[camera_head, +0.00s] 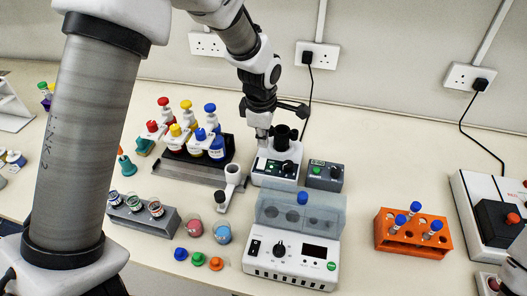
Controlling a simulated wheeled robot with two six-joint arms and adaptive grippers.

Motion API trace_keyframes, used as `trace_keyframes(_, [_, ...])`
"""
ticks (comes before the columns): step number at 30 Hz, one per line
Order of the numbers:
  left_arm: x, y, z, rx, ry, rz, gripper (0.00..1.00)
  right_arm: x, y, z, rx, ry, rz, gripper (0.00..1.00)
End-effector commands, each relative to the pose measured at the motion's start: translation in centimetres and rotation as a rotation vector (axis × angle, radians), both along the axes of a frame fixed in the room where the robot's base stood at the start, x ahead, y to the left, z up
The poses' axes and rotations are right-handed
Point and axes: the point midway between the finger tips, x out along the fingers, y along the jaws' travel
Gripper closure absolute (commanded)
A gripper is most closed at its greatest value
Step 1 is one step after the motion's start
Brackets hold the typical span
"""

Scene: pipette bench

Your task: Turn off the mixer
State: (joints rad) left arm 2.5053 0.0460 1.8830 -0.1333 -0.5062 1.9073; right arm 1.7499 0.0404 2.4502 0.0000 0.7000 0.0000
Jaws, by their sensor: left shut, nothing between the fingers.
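The mixer (291,153) is a small white device with a black cup on top and a dark front panel with a green mark. It stands at the middle back of the bench. My left gripper (262,135) points down at the mixer's left side, its fingers shut and empty, just above the front panel. I cannot tell whether the fingertips touch it. The gripper hides part of the mixer. A grey control box (325,176) with a green button and a dark knob sits close to the mixer's right. My right gripper is not in view.
A white heating block (291,262) with a knob and display stands in front. An orange tube rack (390,240) is to the right. A rack of coloured-cap bottles (183,170) and a grey vial block (140,218) are to the left. Loose caps lie near the front.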

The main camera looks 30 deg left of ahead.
Motion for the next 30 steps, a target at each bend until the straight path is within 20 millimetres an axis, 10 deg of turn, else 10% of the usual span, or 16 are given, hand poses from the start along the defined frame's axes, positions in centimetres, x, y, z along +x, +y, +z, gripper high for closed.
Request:
trace_keyframes(12, [0.8, 0.2, -6.5, 0.000, 0.001, 0.000, 1.00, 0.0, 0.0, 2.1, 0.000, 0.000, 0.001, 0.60])
trace_keyframes(30, [1.0, 0.3, -7.5, -0.001, 0.005, 0.001, 1.00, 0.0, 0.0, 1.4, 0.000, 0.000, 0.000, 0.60])
